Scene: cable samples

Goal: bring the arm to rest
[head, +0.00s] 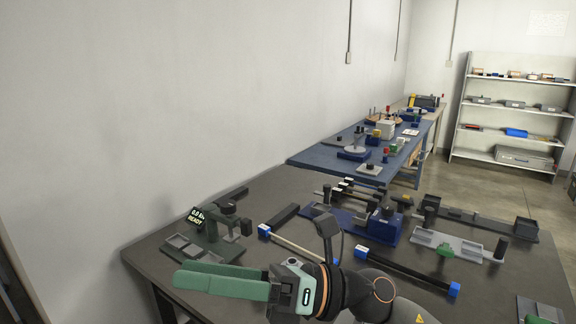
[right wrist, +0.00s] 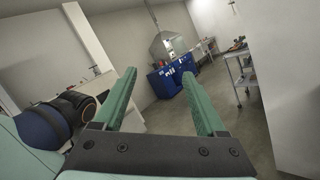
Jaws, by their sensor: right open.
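My right gripper (head: 182,273) shows in the head view at the lower middle, its green fingers pointing left above the near part of the dark grey table (head: 150,254). In the right wrist view its two green fingers (right wrist: 160,74) stand apart with nothing between them, pointing out toward the room and a far blue cabinet (right wrist: 172,80). The gripper is open and empty. My right arm comes in from the bottom and hides part of the table. My left gripper is not in view.
Beside the fingers stands a grey-green test device with a "READY" display (head: 196,218). Behind my arm are a blue fixture (head: 385,227), rods with blue ends (head: 264,230) and a light grey fixture (head: 447,242). A blue table (head: 308,158) and white shelves (head: 512,113) stand farther back.

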